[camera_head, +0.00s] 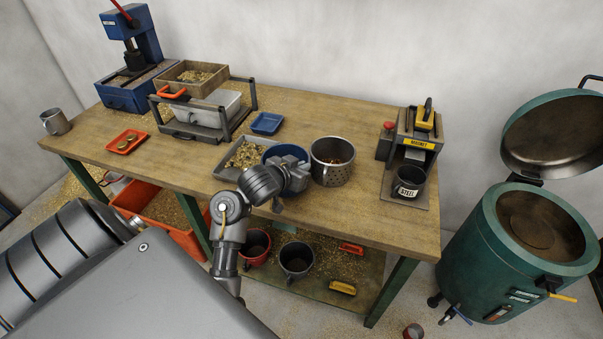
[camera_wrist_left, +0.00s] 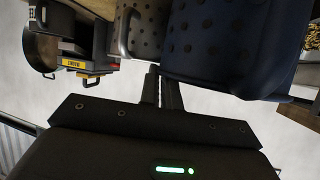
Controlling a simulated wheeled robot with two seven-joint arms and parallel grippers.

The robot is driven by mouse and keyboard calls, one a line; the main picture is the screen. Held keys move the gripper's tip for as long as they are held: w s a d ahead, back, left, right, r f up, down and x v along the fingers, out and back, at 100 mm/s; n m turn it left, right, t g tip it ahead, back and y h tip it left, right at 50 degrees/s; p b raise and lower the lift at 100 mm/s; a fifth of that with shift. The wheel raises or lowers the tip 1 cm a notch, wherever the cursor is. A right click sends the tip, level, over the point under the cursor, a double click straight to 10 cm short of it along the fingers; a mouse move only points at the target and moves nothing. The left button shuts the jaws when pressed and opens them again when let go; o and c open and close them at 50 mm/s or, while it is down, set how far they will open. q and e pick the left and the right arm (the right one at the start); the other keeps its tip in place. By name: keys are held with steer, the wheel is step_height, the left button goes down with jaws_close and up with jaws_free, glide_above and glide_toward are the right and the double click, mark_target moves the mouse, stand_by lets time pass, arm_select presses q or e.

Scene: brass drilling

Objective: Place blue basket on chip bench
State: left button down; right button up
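The blue basket (camera_head: 287,151) is among the containers on the wooden chip bench (camera_head: 350,218), between a chip tray and a perforated steel basket (camera_head: 333,162). My left gripper (camera_head: 292,178) is at its near side and covers much of it, so I cannot tell if its base touches the bench. In the left wrist view the blue basket (camera_wrist_left: 235,45) is large, with its rim low in the picture. The left gripper's fingers (camera_wrist_left: 160,85) are close together at the basket's edge and appear shut on it; the exact grip spot is hidden. My right gripper is not in view.
A chip tray (camera_head: 250,154) is left of the basket, a small blue tray (camera_head: 267,123) behind. The magnet station (camera_head: 413,145) with a dark cup (camera_head: 408,183) is at the right end. The bench front between them is clear. A green drum (camera_head: 530,235) stands right.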

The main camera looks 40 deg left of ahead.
arm_select(q)
steer(key=shift+f, duration=0.45)
steer(key=c, duration=1.6)
jaws_free()
steer(key=p+v, duration=0.4)
steer(key=v, duration=0.8)
